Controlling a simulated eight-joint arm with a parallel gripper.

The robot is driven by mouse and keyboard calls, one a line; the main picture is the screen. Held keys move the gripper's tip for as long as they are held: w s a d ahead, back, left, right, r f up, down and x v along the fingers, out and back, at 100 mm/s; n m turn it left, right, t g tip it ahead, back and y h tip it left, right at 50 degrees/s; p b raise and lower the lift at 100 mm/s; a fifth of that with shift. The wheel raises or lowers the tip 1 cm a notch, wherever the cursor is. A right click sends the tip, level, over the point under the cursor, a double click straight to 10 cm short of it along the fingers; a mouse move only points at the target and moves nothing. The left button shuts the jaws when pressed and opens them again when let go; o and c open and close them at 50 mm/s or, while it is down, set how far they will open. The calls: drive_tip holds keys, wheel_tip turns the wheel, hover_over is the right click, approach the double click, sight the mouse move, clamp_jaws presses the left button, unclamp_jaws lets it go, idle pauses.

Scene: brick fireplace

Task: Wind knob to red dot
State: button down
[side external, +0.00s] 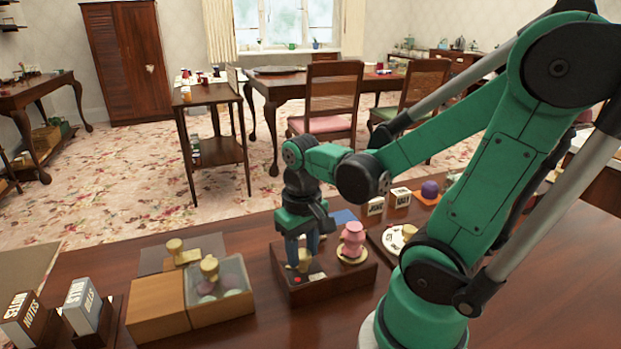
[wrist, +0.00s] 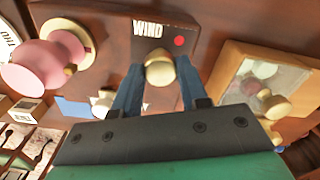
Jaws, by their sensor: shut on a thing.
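The wind knob (wrist: 160,72) is a cream, rounded knob on a dark wooden box (side external: 330,286). In the wrist view it sits between the blue fingers of my gripper (wrist: 158,84), which is shut on it. The white WIND label (wrist: 148,29) and the red dot (wrist: 179,41) lie on the box face just past the knob, the dot to the right of the label. In the side view my gripper (side external: 302,250) points down at the left part of the box. The fingers partly hide the knob there, and its pointer direction cannot be told.
A pink knob (side external: 352,236) on a yellow disc stands on the same box, close right of my gripper. A wooden case with a clear lid (side external: 236,276) stands to the left. A white dial (side external: 398,238) and lettered blocks (side external: 400,197) are to the right.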

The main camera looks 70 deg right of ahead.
sight(302, 254)
drive_tip(key=n, duration=1.1)
drive_tip(key=shift+n, duration=1.9)
drive_tip(key=shift+c, duration=2.3)
unclamp_jaws()
drive_tip(key=shift+r, duration=0.1)
drive_tip(key=shift+r, duration=2.7)
